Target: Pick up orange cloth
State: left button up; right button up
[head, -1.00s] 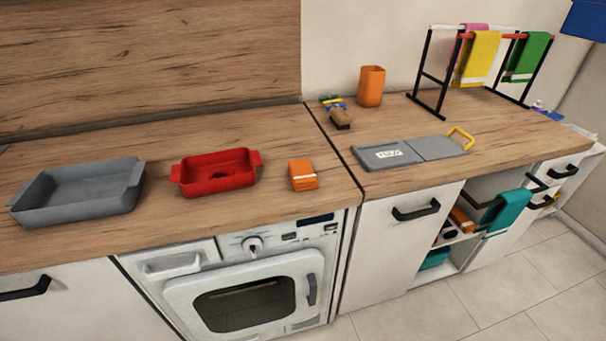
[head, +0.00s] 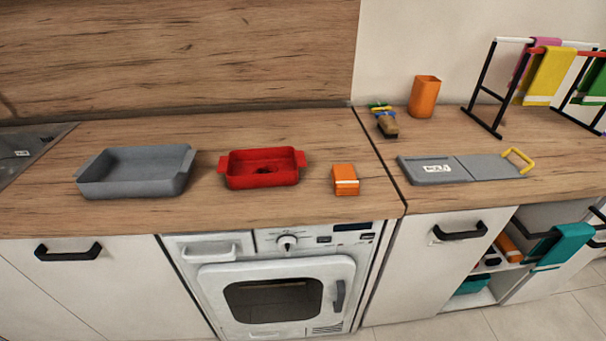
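A folded orange cloth (head: 345,180) with a white stripe lies on the wooden counter (head: 290,212), to the right of the red tray and left of the counter seam. It sits near the front edge, above the washing machine. Nothing touches it. Neither of my grippers shows in the head view.
A red tray (head: 262,181) and a grey tray (head: 135,188) stand to the left. A grey board (head: 462,169) with a yellow handle, an orange cup (head: 424,97), brushes (head: 386,122) and a towel rack (head: 486,92) stand to the right. A washing machine (head: 275,269) is below.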

aim_at(343, 176)
jog(key=i+l+u, duration=0.2)
jog(key=l, duration=0.35)
jog(key=l+u, duration=0.2)
jog(key=l, duration=0.4)
jog(key=i+l+u, duration=0.2)
jog(key=l, duration=0.4)
jog(key=k+j, duration=0.05)
